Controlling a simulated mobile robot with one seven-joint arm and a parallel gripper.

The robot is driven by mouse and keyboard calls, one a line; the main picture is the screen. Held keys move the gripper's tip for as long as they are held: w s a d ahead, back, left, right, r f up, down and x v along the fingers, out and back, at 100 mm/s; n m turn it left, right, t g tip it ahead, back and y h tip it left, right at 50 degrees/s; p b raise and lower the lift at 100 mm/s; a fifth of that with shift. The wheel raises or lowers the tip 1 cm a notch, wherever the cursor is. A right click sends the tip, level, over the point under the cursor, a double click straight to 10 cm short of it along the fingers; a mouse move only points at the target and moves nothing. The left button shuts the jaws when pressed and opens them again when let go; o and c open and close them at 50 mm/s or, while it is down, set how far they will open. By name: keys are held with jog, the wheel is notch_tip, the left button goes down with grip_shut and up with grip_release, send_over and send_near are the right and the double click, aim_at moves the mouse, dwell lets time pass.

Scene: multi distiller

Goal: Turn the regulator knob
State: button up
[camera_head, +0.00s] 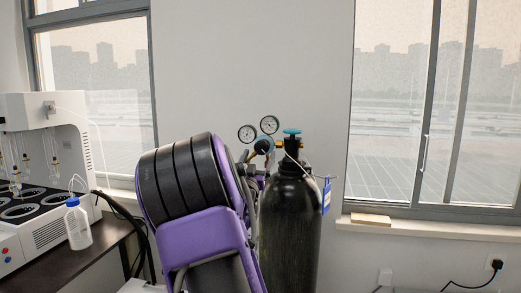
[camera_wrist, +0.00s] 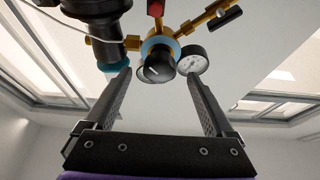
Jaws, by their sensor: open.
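The black regulator knob (camera_wrist: 160,67) has a white mark and a light blue ring around its base. It shows in the wrist view between and beyond the tips of my gripper (camera_wrist: 158,77). The gripper is open, its two fingers apart with nothing held. I cannot tell whether the fingertips reach either side of the knob. In the head view the regulator (camera_head: 262,146) shows beside the gas cylinder's neck, with two round gauges (camera_head: 247,133) above it. One gauge (camera_wrist: 192,61) is close to the right fingertip in the wrist view. My arm hides the gripper in the head view.
The black gas cylinder (camera_head: 290,235) stands right of my arm, with a teal valve wheel (camera_head: 291,131) on top. This wheel (camera_wrist: 115,68) is near the left finger. A dark table (camera_head: 95,258) with a white machine (camera_head: 50,150) and a bottle (camera_head: 77,226) is at left.

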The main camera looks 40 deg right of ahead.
aim_at(261, 150)
jog(key=shift+x, duration=1.55)
